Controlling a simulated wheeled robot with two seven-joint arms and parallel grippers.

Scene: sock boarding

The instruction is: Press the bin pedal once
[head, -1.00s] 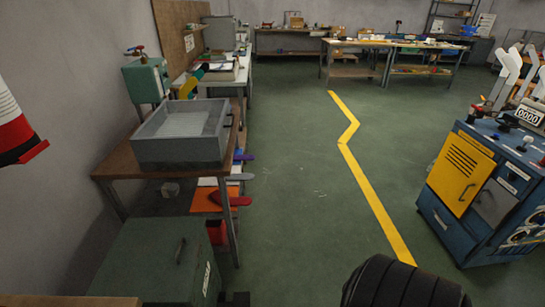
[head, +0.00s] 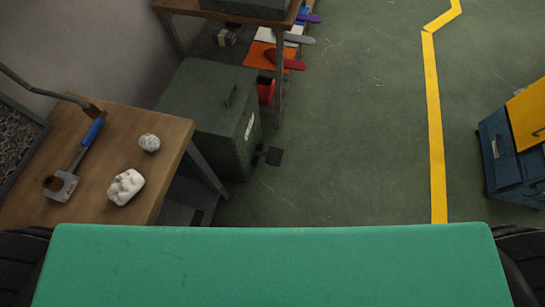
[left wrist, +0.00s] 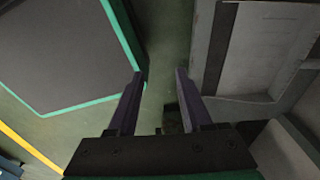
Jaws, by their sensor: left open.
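The bin is a dark green box with a handle on its lid (head: 205,98), standing on the floor left of centre in the head view. Its pedal (head: 272,156) is a small black plate sticking out low on the right side, over the green floor. The pedal looks unpressed and the lid is down. My left gripper (left wrist: 158,74) is open and empty in the left wrist view, its two fingers apart. Neither gripper shows in the head view, and I cannot tell how far the left one is from the pedal. My right gripper is not in view.
A wooden bench (head: 165,150) stands left of the bin, holding a blue-handled tool (head: 85,145) and two pale lumps. A table (head: 215,12) with coloured boards under it is behind the bin. A blue cabinet (head: 500,165) is far right. Floor right of the pedal is clear.

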